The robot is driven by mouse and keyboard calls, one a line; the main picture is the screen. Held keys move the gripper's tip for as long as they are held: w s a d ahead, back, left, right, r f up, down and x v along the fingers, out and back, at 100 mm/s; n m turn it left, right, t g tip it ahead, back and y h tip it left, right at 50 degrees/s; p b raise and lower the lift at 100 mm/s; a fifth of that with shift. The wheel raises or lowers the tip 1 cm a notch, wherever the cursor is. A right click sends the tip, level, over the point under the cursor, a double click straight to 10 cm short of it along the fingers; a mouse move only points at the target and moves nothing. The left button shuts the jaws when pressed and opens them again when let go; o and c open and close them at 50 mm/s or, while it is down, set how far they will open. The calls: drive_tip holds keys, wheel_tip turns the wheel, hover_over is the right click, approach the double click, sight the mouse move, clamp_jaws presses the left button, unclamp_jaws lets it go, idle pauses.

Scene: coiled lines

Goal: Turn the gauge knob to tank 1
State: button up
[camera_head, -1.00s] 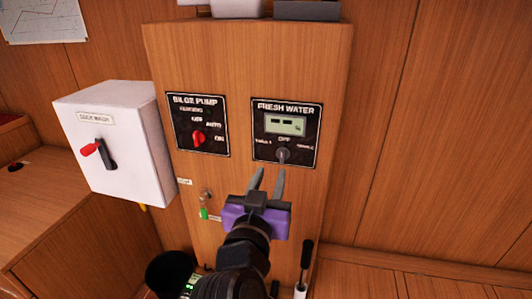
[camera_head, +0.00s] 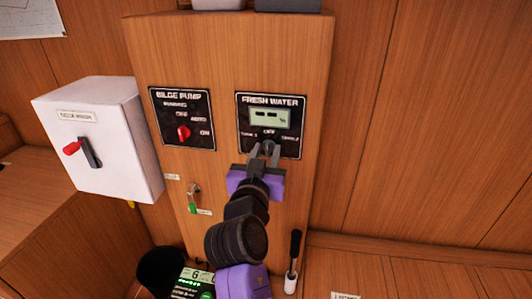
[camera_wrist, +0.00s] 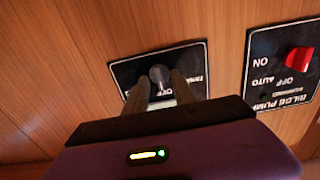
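The fresh water panel (camera_head: 288,101) is a black plate with a small display (camera_head: 270,117) showing dashes and a percent sign. Its grey gauge knob (camera_head: 268,146) sits below the display, under the OFF label, with tank labels to either side. In the wrist view the round knob (camera_wrist: 159,74) shows between the finger ends. My gripper (camera_head: 264,151) is purple with grey fingers. The fingers are apart, one on each side of the knob; I cannot tell whether they touch it.
The bilge pump panel (camera_head: 163,125) with a red knob (camera_head: 183,132) is left of the fresh water panel. A white box (camera_head: 78,118) with a red-tipped lever is farther left. A key with a green tag (camera_head: 193,208) hangs below. A black-handled lever (camera_head: 294,250) stands lower right.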

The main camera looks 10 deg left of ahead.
drive_tip(key=shift+c, duration=0.2)
clamp_jaws()
drive_tip(key=n+p, duration=0.1)
drive_tip(key=n, duration=0.3)
drive_tip(key=shift+r, duration=0.1)
drive_tip(key=shift+a+n+p, duration=0.15)
drive_tip(key=shift+n+p, duration=0.75)
drive_tip(key=shift+n, duration=1.6)
drive_tip(key=shift+o, duration=0.2)
unclamp_jaws()
